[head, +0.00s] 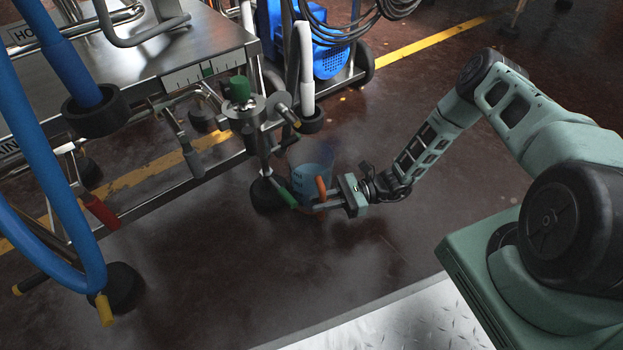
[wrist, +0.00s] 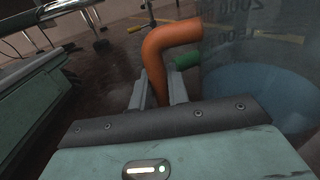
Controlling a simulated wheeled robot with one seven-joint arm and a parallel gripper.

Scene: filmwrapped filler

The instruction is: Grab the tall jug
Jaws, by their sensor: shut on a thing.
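The tall jug (head: 311,178) is see-through, with dark printed marks and an orange handle. It stands close to the metal cart's valve fittings in the head view. My gripper (head: 322,202) reaches it from the right. In the wrist view, the orange handle (wrist: 169,42) passes down between the two fingers of my gripper (wrist: 158,92), which is shut on it. The jug's clear body (wrist: 250,50) fills the right side there, with blue in its lower part. I cannot tell whether the jug's base touches anything.
A metal cart (head: 130,65) with pipes and blue hoses (head: 90,190) fills the left. A green-handled lever (head: 283,193) is right beside the jug; a green piece (wrist: 187,60) shows behind the handle. A blue machine (head: 325,50) stands behind. Dark floor is open in front.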

